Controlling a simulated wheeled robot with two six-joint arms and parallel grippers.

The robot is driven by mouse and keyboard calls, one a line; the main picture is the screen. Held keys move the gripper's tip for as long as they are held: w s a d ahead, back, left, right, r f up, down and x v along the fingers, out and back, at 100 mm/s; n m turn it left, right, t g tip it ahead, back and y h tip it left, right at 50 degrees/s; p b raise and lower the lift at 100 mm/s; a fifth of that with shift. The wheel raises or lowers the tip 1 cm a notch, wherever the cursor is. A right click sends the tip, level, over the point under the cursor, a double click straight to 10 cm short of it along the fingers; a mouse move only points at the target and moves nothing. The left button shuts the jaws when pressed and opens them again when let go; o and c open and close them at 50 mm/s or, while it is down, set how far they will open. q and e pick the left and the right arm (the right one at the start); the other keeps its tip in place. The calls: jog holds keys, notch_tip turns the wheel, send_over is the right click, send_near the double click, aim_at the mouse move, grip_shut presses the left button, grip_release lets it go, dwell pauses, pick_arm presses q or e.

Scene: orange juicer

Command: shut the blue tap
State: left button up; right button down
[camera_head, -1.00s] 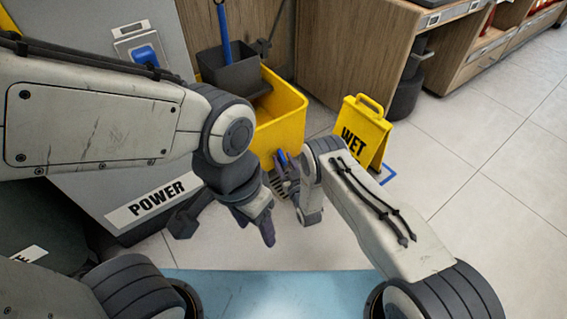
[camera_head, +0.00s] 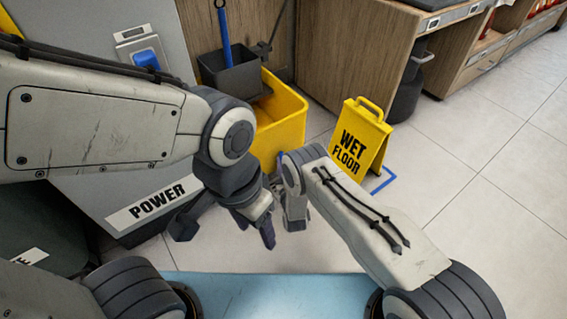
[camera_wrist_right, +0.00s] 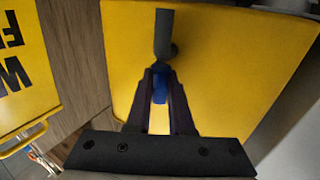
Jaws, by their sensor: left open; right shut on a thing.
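The blue tap (camera_wrist_right: 160,84) shows in the right wrist view as a blue handle on a dark grey fitting (camera_wrist_right: 164,36) in front of a yellow bucket wall. My right gripper (camera_wrist_right: 160,100) is shut on the blue handle, with a dark finger on each side. In the head view the right gripper is mostly hidden behind its own arm, close to the yellow bucket (camera_head: 280,125).
A yellow wet floor sign (camera_head: 362,137) stands right of the bucket. A grey machine labelled POWER (camera_head: 85,205) with a blue switch (camera_head: 146,60) is at the left. Wooden cabinets (camera_head: 350,50) stand behind. The tiled floor (camera_head: 480,190) at right is clear.

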jog(key=shift+w+a+f+m+g+h+b, duration=0.2)
jog(key=shift+m+g+h+b, duration=0.45)
jog(key=shift+m+h+b, duration=1.5)
jog(key=shift+s+a+r+m+g+h+b, duration=0.25)
jog(key=shift+m+g+h+b, duration=0.8)
jog(key=shift+h, duration=1.75)
jog(key=shift+w+a+f+m+g+h+b, duration=0.2)
jog(key=shift+a+m+g+h+b, duration=0.1)
jog(key=shift+m+h+b, duration=1.8)
jog(key=shift+n+h+b, duration=0.35)
jog(key=shift+n, duration=0.05)
